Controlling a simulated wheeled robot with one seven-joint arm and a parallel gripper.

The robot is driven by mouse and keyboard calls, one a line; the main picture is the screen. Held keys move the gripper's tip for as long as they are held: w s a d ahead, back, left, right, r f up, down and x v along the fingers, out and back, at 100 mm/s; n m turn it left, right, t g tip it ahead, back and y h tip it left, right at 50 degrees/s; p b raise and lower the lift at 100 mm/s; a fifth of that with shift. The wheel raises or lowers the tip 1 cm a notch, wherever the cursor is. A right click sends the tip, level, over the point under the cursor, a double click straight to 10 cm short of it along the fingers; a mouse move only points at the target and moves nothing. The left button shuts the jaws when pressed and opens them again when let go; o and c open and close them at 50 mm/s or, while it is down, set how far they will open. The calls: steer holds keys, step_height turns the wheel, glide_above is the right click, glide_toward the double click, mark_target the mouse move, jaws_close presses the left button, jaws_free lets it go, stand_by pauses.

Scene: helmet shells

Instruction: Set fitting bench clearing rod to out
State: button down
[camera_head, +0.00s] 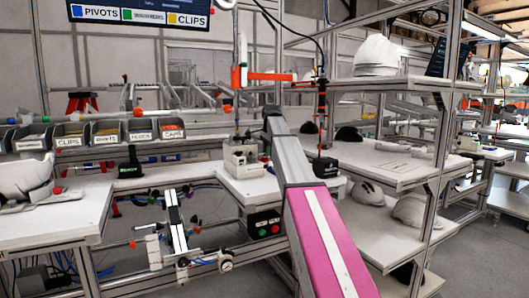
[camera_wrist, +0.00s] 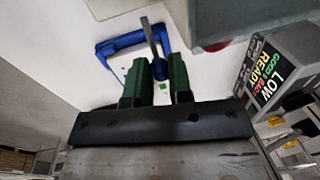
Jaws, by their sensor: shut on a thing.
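In the wrist view, the grey clearing rod (camera_wrist: 149,36) ends in a blue ball knob (camera_wrist: 160,71). My gripper (camera_wrist: 158,66) has green fingers on either side of this knob and is shut on it. The rod runs up and away from the fingers, beside a blue U-shaped bracket (camera_wrist: 118,44) on a white surface. In the head view, the fitting bench (camera_head: 250,190) carries a pale fixture (camera_head: 243,158). My arm reaches over the bench there, and my gripper and the rod cannot be made out. How far the rod is out is not clear.
A dark sign box (camera_wrist: 275,70) reading "READY" and "LOW" stands right of the fingers. In the head view, parts bins (camera_head: 105,133) line the back left. A shelf (camera_head: 385,84) with helmet shells stands close on the right. A control box (camera_head: 264,226) hangs below the bench.

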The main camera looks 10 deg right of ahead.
steer(key=shift+w+d, duration=0.1)
steer(key=shift+d, duration=0.2)
steer(key=c, duration=1)
jaws_free()
steer(key=r, duration=0.3)
steer(key=s+r, duration=0.1)
steer(key=r, duration=0.6)
steer(key=shift+s+d+r, duration=0.2)
steer(key=shift+s+r, duration=0.15)
